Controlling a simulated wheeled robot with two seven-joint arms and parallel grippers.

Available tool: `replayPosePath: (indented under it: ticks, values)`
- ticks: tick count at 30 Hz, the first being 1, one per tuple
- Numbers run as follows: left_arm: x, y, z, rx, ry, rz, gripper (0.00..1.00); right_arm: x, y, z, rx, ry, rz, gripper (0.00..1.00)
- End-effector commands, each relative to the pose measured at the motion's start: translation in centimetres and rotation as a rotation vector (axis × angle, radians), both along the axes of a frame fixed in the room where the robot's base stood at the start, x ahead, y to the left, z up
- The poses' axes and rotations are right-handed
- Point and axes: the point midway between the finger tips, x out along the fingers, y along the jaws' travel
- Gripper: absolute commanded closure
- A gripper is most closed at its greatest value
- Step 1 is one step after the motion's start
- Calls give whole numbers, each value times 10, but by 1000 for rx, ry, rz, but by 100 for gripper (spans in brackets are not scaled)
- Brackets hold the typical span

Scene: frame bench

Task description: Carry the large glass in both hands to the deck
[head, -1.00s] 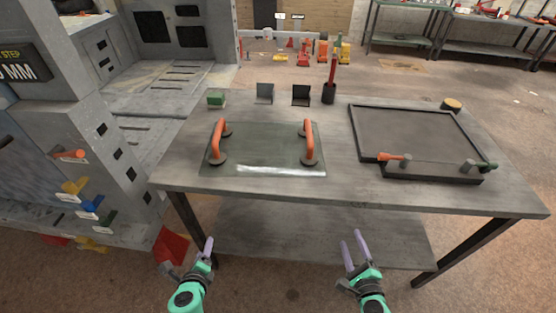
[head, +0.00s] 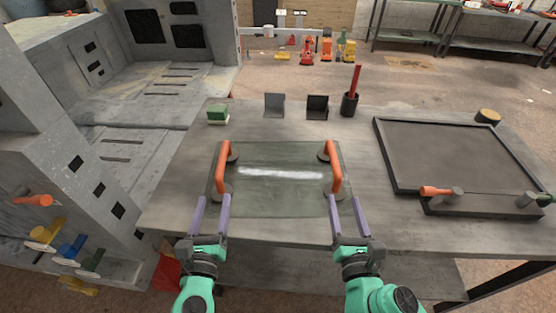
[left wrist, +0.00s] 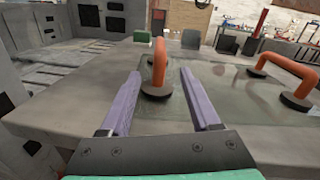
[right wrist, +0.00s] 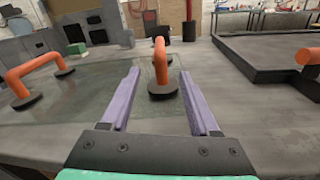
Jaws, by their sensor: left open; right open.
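The large glass (head: 278,195) is a clear pane lying flat on the grey bench. An orange handle on black suction cups stands near each side: the left handle (head: 222,167) and the right handle (head: 333,168). My left gripper (head: 210,200) is open, just in front of the left handle, which shows between its fingers in the left wrist view (left wrist: 159,62). My right gripper (head: 347,200) is open, just in front of the right handle, which shows between its fingers in the right wrist view (right wrist: 160,62). Neither gripper holds anything.
A dark framed tray (head: 384,160) lies on the bench at right, with an orange-handled tool (head: 438,191) on its front edge. A green block (head: 217,115), two small brackets and a black cup (head: 349,105) stand behind the glass. A grey panelled structure is at left.

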Motion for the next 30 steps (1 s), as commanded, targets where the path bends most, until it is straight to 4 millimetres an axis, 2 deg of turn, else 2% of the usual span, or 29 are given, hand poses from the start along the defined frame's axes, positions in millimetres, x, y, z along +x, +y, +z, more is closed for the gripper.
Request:
replayPosePath:
  ticks: [7,11,27,30]
  values:
    - [1,0,0,-1,1,1,37,1,0,0,-3,0,0,38]
    - [13,1,0,-3,0,4,37,13,0,0,-4,-3,0,38]
    - [118,2,-1,-5,0,2,37,118,2,0,-6,-4,-2,38]
    - [133,2,-1,-4,1,1,37,133,2,-1,-4,-2,-1,38]
